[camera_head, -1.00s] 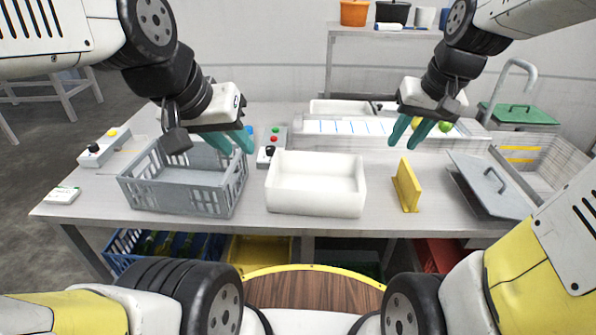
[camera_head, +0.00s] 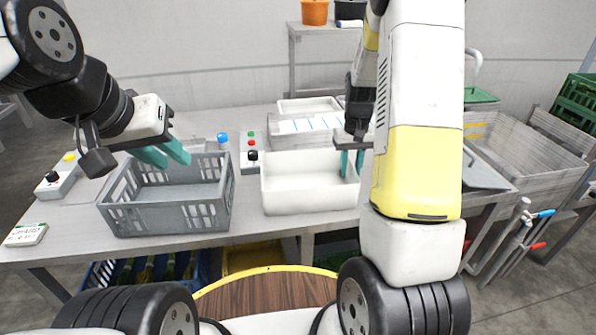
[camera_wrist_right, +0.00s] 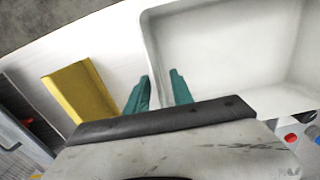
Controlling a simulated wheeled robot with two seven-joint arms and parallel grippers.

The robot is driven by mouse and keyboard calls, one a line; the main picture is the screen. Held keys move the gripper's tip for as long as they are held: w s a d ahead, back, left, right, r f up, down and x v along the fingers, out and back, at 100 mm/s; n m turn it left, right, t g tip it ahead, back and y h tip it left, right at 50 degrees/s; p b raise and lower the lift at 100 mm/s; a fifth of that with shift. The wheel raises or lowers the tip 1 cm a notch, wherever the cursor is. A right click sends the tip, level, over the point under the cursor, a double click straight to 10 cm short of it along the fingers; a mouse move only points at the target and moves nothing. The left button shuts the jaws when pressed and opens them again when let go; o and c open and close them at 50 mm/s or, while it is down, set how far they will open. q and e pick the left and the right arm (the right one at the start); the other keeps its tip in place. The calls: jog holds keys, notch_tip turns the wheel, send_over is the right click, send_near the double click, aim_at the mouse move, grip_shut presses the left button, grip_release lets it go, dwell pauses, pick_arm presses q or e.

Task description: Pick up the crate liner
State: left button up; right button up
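The crate liner appears to be the white open tub (camera_head: 308,198) on the table, right of the grey slatted crate (camera_head: 165,215). My right gripper (camera_head: 351,163) is at the tub's right wall, with its teal fingers pointing down. In the right wrist view, the fingers (camera_wrist_right: 158,92) are apart, one on each side of the white tub's wall (camera_wrist_right: 157,60). I cannot tell whether they touch it. My left gripper (camera_head: 164,154) is open and empty above the grey crate. My right arm hides the table right of the tub.
A control box (camera_head: 250,152) with coloured buttons stands behind the gap between crate and tub. A yellow upright piece (camera_wrist_right: 80,92) is beside the tub in the wrist view. A white tray (camera_head: 308,105) is at the back. A small labelled box (camera_head: 26,235) lies front left.

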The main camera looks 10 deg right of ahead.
aim_at(350, 179)
notch_tip(350, 179, down, 4)
jog(key=shift+s+d, duration=0.1)
jog(key=shift+d, duration=0.05)
grip_shut()
dwell(1.4)
